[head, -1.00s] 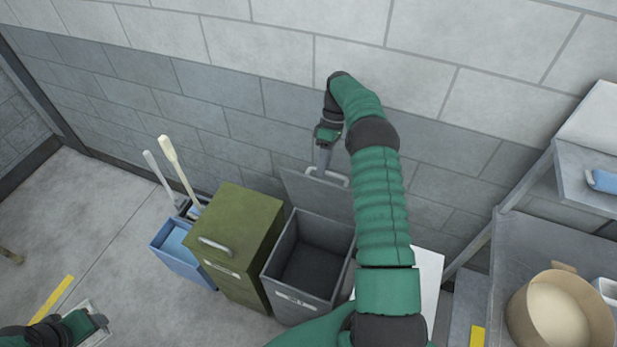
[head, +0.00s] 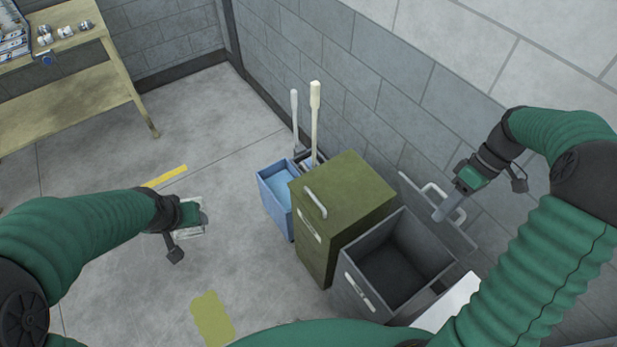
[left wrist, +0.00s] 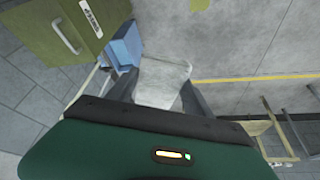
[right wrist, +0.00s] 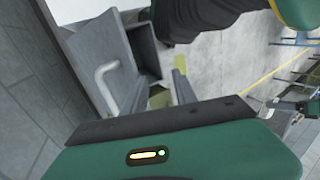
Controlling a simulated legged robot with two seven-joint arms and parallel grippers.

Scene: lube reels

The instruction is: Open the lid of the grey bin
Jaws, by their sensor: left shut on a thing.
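The grey bin (head: 352,283) stands open beside the green bin, its dark inside in plain view. Its lid (head: 462,238) is swung up and back toward the wall, with a pale handle (head: 437,189) on it. My right gripper (head: 441,216) is beside the handle, in front of the lid. In the right wrist view the handle (right wrist: 104,78) lies left of the fingers, outside the gap, and the jaws look open and empty. My left gripper (head: 196,219) is shut on a pale, partly see-through item (left wrist: 162,83), held over the floor away from the bins.
A green lidded bin (head: 345,205) stands left of the grey bin. A blue bin (head: 275,190) and two upright pale handles (head: 314,115) are beyond it. A wooden table (head: 85,75) is at the far left.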

